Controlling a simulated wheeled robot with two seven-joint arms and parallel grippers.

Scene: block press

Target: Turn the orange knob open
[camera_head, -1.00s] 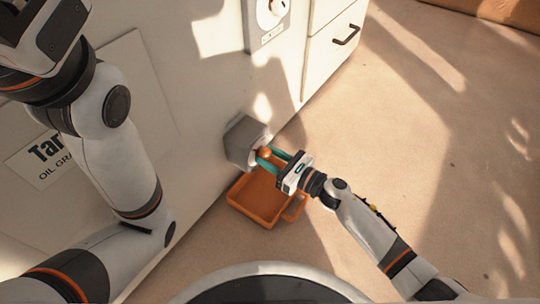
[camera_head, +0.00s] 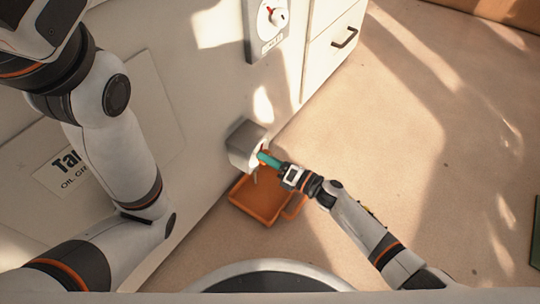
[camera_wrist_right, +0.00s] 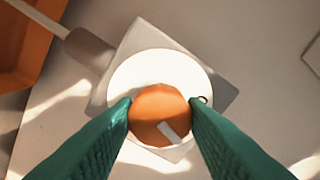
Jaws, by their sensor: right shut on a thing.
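The orange knob (camera_wrist_right: 158,112) with a white mark sits in front of a round white plate (camera_wrist_right: 125,80) in the right wrist view. In the head view it is at the grey box (camera_head: 243,143) low on the white cabinet wall, mostly hidden by the fingers. My right gripper (camera_wrist_right: 160,104) is shut on the knob, one green finger on each side. In the head view my right gripper (camera_head: 263,156) reaches the box from the right, its fingers overlapping. My left arm shows at left, but its gripper is outside the frame.
An orange tray (camera_head: 262,216) lies on the floor below the box, and a pale spout (camera_wrist_right: 88,48) points towards it. A gauge panel (camera_head: 264,28) and a drawer with a dark handle (camera_head: 345,38) are above.

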